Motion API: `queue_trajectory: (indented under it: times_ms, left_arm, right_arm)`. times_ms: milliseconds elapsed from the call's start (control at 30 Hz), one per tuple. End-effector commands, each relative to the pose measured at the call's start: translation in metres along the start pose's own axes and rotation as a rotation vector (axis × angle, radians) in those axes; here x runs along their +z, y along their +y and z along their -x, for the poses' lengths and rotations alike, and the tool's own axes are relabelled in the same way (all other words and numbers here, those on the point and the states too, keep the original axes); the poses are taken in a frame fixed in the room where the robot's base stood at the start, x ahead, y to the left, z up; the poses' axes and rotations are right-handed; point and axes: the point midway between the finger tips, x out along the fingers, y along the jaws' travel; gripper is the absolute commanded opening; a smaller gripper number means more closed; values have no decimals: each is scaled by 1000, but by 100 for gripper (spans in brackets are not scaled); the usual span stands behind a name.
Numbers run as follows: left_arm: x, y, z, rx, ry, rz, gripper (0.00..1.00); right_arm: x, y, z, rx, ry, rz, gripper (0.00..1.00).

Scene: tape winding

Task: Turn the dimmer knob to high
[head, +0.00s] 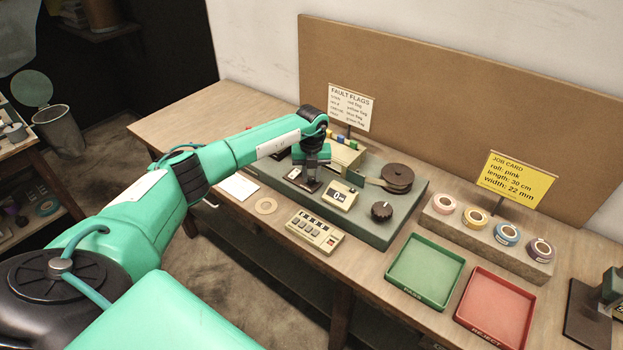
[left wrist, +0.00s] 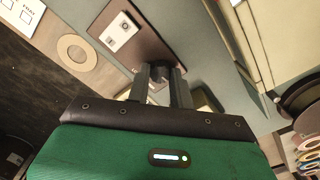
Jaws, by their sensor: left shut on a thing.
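My left gripper (head: 312,179) reaches down to the left part of the grey-green machine base (head: 345,225). In the left wrist view its two fingers (left wrist: 159,88) are shut on a small black knob (left wrist: 158,70). The knob's setting cannot be read. My right gripper is not in view.
A larger black knob (head: 381,210), a counter box (head: 340,195) and a dark reel (head: 397,177) are on the base to the right. A button box (head: 315,232) stands in front. Green (head: 398,286) and red (head: 468,318) trays lie further right. A fault-flags sign (head: 350,108) stands behind.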

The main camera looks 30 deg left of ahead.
Motion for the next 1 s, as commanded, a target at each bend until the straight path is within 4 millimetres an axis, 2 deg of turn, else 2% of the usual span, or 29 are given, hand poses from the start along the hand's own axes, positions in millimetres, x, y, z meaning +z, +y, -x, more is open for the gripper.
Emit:
queue_trajectory:
  times_ms: [300, 800, 833, 900, 1000]
  left_arm:
    - [1, 0, 1, -2, -3, -108, 0]
    - [1, 0, 2, -1, -3, -124, 0]
    - [1, 0, 2, -1, -3, -124, 28]
    - [1, 0, 2, -1, -3, -124, 42]
    - [1, 0, 1, -1, -2, -124, 44]
  right_arm:
    - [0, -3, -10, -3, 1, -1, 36]
    - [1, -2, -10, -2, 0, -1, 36]
    - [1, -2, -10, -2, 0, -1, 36]
    - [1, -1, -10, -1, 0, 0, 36]
    - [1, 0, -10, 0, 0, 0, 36]
